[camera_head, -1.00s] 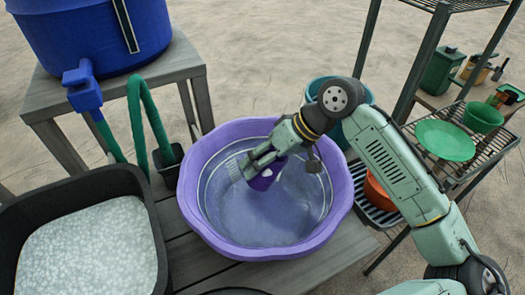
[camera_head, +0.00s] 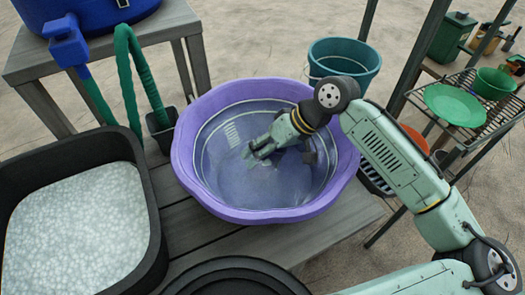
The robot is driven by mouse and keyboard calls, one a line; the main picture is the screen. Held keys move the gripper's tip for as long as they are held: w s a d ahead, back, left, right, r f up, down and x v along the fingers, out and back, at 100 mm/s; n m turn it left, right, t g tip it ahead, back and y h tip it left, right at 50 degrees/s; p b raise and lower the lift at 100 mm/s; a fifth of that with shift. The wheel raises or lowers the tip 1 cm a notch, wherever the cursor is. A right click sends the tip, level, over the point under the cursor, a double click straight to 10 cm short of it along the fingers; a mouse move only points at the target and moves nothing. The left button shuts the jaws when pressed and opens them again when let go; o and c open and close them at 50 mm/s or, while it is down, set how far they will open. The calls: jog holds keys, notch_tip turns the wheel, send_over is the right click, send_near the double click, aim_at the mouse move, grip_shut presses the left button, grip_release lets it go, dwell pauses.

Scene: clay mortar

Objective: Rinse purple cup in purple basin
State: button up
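The purple basin (camera_head: 188,170) stands on a grey wooden bench and appears to hold clear, bluish water. My gripper (camera_head: 252,154) reaches into the basin from the right, pointing left and down, with its fingers low at or under the water surface. The purple cup cannot be made out now; it may be hidden under the water or behind the fingers. I cannot tell whether the fingers are closed on it.
A black tub (camera_head: 154,215) of whitish, foamy-looking content is at left. A blue barrel (camera_head: 85,12) with a green hose (camera_head: 130,75) is behind. A teal bucket (camera_head: 345,62) stands behind the basin. A rack with a green plate (camera_head: 455,104) is at right.

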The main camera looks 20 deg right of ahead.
jog(key=shift+f+b, duration=0.35)
jog(key=shift+f, duration=0.25)
dwell(0.3)
jog(key=shift+r, duration=0.2)
dwell(0.3)
jog(key=shift+w+a+p, duration=0.1)
jog(key=shift+a+p, duration=0.2)
jog(key=shift+a, duration=0.35)
jog(key=shift+s+d, duration=0.25)
jog(key=shift+d, duration=1.05)
jog(key=shift+w+a, duration=0.25)
jog(key=shift+a, duration=1)
jog(key=shift+s+d, duration=0.15)
jog(key=shift+d, duration=0.5)
